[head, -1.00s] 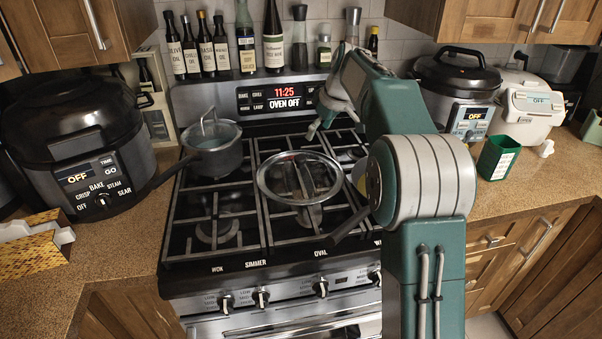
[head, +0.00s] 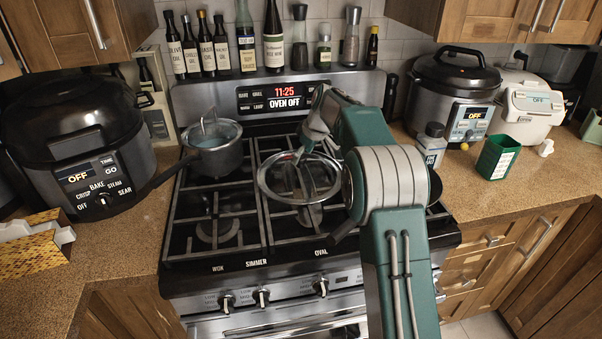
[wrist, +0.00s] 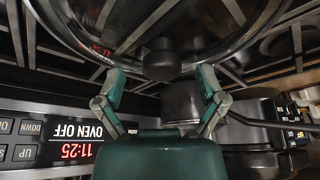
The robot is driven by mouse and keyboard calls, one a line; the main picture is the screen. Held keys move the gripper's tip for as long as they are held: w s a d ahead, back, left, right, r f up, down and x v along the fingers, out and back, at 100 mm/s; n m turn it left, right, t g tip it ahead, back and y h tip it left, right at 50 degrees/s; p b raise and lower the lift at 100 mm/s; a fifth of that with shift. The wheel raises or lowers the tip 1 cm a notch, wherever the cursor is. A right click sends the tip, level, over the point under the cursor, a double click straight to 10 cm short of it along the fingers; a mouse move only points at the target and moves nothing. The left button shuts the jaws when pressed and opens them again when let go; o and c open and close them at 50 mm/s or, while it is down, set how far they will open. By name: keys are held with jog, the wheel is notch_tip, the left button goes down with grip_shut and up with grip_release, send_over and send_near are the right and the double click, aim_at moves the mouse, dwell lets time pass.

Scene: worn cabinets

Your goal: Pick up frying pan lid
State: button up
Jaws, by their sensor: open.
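The frying pan lid (head: 285,183) is a round clear glass lid with a metal rim, over the middle of the stove. In the wrist view its rim and glass (wrist: 110,35) fill the top, and its dark knob (wrist: 161,60) sits between and just beyond my fingertips. My gripper (head: 303,154) is at the lid's far edge in the head view, partly hidden by my arm. In the wrist view my gripper (wrist: 161,82) is open, its two green-padded fingers spread to either side of the knob with nothing between them. I cannot tell whether the fingers touch the lid.
A saucepan with a glass lid (head: 213,153) stands left of the frying pan lid. A dark pan (head: 434,187) is partly hidden behind my arm. A black cooker (head: 75,150) stands on the left counter. Bottles line the shelf behind the stove (head: 215,262).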

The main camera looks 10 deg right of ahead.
jog(key=shift+w+a+f, duration=0.25)
jog(key=shift+a+f, duration=0.25)
jog(key=shift+f, duration=0.25)
jog(key=shift+d, duration=0.25)
jog(key=c, duration=1.2)
jog(key=shift+c, duration=0.2)
jog(key=shift+a+r, duration=0.1)
jog(key=shift+r, duration=0.6)
jog(key=s+d+r, duration=0.9)
jog(key=s+r, duration=0.1)
jog(key=r, duration=0.1)
jog(key=shift+s+r, duration=0.4)
